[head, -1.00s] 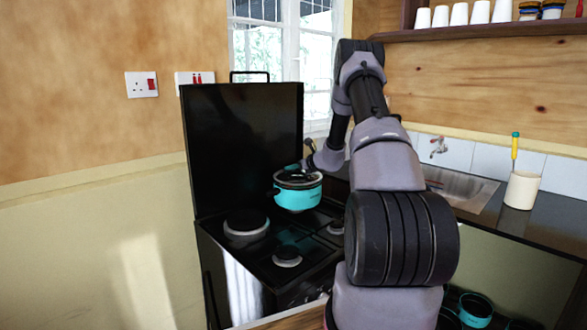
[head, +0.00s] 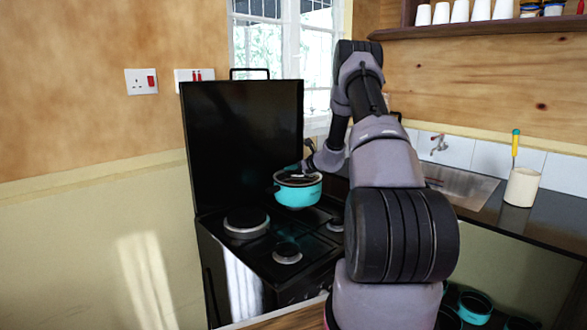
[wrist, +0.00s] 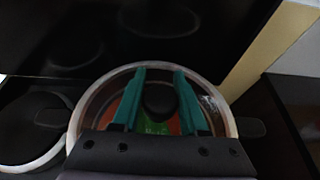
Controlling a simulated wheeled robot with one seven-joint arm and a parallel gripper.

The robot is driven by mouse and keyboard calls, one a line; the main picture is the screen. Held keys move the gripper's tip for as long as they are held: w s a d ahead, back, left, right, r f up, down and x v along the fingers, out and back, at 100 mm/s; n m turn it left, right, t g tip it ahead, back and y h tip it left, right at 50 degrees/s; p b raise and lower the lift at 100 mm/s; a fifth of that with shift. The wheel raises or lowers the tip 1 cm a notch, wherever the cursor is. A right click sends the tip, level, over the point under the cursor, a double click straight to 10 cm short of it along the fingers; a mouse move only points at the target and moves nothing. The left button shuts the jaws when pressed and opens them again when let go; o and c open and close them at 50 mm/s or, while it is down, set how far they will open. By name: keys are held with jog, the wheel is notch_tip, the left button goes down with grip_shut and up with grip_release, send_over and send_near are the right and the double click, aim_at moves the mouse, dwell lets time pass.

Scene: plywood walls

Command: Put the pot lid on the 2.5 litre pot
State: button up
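The turquoise pot (head: 298,195) stands on a back burner of the stove. The round glass lid with a pale rim (wrist: 224,105) lies over the pot's mouth and looks about level; orange and green contents show through its glass. The lid's dark knob (wrist: 158,100) is between the two teal fingers of my gripper (wrist: 160,72), with gaps visible on both sides. My gripper is open, just above the lid; it shows small in the head view (head: 294,168). Dark handles stick out at both sides of the pot in the wrist view. No volume marking is readable.
The black stove (head: 270,262) has an upright back panel (head: 243,140) close behind the pot. Bare burners (head: 247,221) lie in front and to the left. Another turquoise pot (head: 475,312) is low at the right. A cream utensil holder (head: 521,188) stands on the counter.

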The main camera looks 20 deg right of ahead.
jog(key=o, duration=0.4)
jog(key=shift+s, duration=0.1)
